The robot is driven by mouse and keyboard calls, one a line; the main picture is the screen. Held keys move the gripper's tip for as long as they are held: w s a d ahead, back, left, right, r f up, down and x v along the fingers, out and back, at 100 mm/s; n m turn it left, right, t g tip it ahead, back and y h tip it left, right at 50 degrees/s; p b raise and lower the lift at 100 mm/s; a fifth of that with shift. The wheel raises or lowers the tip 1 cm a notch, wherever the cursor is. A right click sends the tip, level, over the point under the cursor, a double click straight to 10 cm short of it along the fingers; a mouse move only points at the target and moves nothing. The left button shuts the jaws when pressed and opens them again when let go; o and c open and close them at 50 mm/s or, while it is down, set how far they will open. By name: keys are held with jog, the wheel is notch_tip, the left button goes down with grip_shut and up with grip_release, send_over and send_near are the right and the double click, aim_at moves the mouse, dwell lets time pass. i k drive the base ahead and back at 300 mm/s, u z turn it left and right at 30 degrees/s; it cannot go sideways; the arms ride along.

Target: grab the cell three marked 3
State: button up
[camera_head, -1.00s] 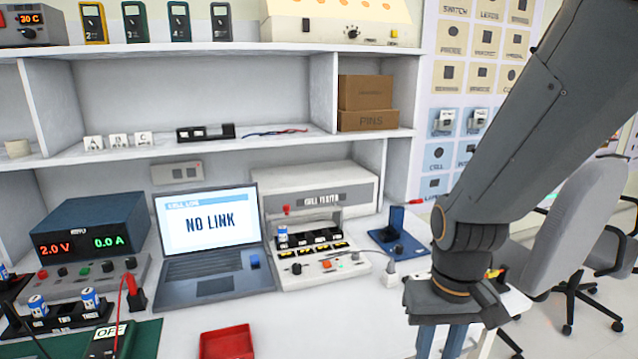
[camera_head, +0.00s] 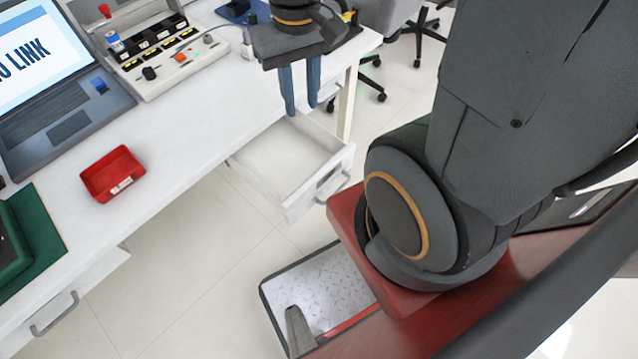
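A blue-and-white cell (camera_head: 115,42) stands upright in the left slot of the cell tester (camera_head: 165,62) at the upper left. Its number cannot be read at this size. No cell that I can read as marked 3 is in view. My gripper (camera_head: 302,110) points down near the right part of the desk, above the pulled-out drawer. Its two blue-grey fingers are apart, with a narrow gap and nothing between them. It is well to the right of the cell.
The white desk (camera_head: 200,130) holds a laptop (camera_head: 60,110), a red tray (camera_head: 112,174) and a green mat (camera_head: 38,225). An open white drawer (camera_head: 290,165) looks empty. A grey chair (camera_head: 395,15) stands behind the desk's right end. The floor in front is partly clear.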

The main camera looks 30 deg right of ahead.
aim_at(113, 39)
jog(key=k, duration=1.3)
jog(key=u, duration=0.6)
jog(key=i, duration=0.7)
jog(key=u, duration=0.6)
jog(key=i, duration=0.6)
jog(key=z, duration=0.7)
jog(key=i, duration=0.7)
jog(key=z, duration=0.65)
